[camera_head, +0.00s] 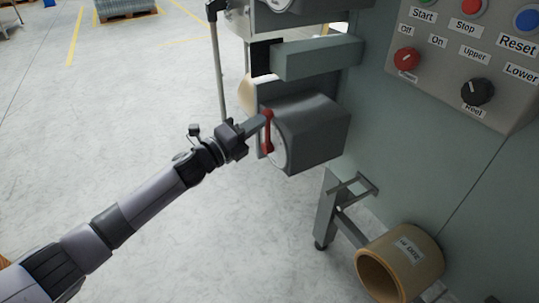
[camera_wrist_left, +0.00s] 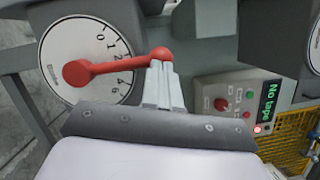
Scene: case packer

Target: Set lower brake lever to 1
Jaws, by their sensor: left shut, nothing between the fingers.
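The red brake lever (camera_head: 267,132) is on the side of a grey box on the machine. In the left wrist view the lever (camera_wrist_left: 115,66) crosses a white dial (camera_wrist_left: 70,40) marked with numbers from 0 upward. It points right, below the 1 and above the 4, covering part of the scale. My left gripper (camera_head: 264,118) is shut, with its fingertips at the lever's ball-shaped end. In the left wrist view the fingertips (camera_wrist_left: 160,70) are just below the red ball, apparently touching it; nothing shows between them. My right gripper is not in view.
A control panel (camera_head: 440,85) with buttons and knobs is at the upper right. A grey bar (camera_head: 318,58) juts out above the brake box (camera_head: 318,135). A tape roll (camera_head: 405,262) is at the lower right. The floor at left is open.

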